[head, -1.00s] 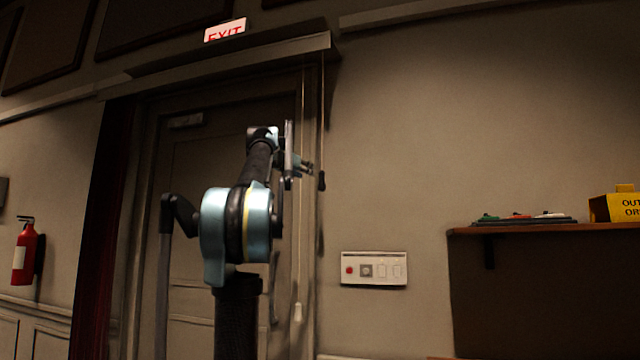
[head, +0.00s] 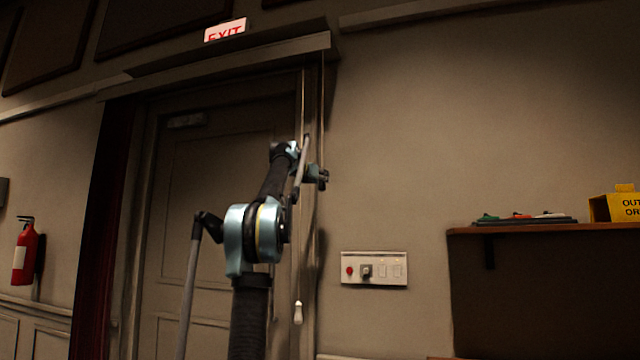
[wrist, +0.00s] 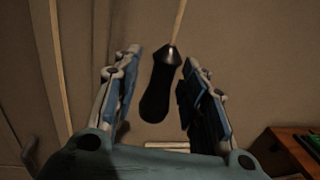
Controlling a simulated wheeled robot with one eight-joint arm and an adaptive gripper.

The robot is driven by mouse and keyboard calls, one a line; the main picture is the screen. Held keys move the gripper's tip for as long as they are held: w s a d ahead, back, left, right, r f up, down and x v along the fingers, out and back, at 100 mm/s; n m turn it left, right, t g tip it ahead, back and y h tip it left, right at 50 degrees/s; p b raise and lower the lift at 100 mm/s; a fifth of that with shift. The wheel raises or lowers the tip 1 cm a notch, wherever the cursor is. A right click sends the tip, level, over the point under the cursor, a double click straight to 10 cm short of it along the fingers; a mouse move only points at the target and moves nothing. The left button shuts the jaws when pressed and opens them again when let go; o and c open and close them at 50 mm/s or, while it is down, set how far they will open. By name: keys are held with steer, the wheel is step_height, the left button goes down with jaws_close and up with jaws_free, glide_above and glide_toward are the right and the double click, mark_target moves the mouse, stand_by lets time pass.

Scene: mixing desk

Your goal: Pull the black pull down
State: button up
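The black pull (wrist: 160,88) hangs on a thin cord from above. In the wrist view it lies between the two fingers of my gripper (wrist: 160,92), with a gap on each side. My gripper is open around it and I see no finger touching it. In the head view my gripper (head: 318,178) is at the cord near the right edge of the door frame. There the pull is too small and too covered by the gripper to make out clearly.
A second cord with a white pull (head: 298,312) hangs to the left, by the door (head: 205,240). A switch panel (head: 374,270) is on the wall below. A shelf (head: 520,228) with small items and a yellow sign (head: 622,206) is at the right.

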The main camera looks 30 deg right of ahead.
steer(key=shift+x, duration=0.9)
jaws_close()
steer(key=shift+d, duration=0.1)
steer(key=shift+f, duration=0.1)
